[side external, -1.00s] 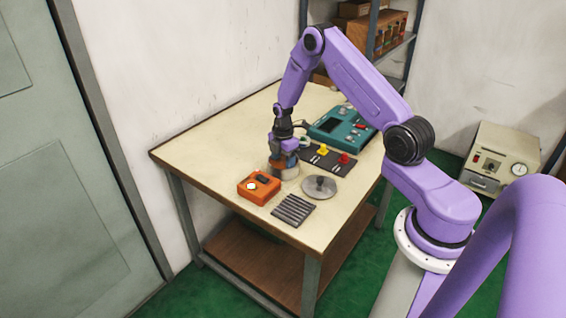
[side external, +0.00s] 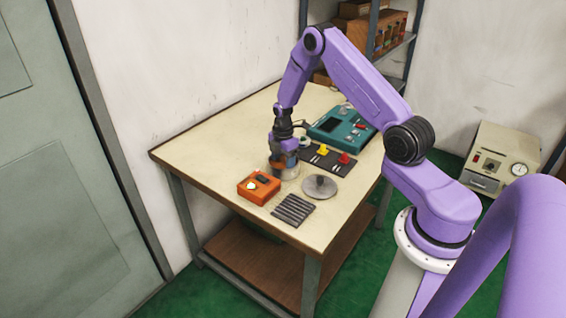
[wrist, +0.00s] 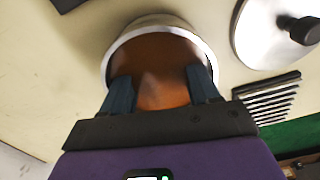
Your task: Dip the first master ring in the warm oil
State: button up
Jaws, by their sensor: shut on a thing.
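A round metal pot (wrist: 109,62) of brown warm oil (wrist: 165,50) fills the middle of the wrist view. It also shows on the table in the side view (side external: 291,173), partly behind my gripper. My gripper (wrist: 162,90) reaches down over the pot, with both dark fingertips inside the rim at the oil. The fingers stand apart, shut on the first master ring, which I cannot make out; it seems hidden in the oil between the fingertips. In the side view my gripper (side external: 284,163) is low at the pot.
A round grey lid with a knob (side external: 320,187) lies right of the pot. An orange box with a lit button (side external: 259,187) stands in front left, beside a dark ribbed rack (side external: 293,210). Behind are a dark tray with yellow and red parts (side external: 328,159) and a teal device (side external: 342,128).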

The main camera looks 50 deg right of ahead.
jog(key=shift+r, duration=0.15)
dwell(0.4)
jog(key=shift+r, duration=2.95)
dwell(0.4)
notch_tip(320, 180, up, 2)
dwell(0.4)
jog(key=shift+a, duration=0.1)
dwell(0.3)
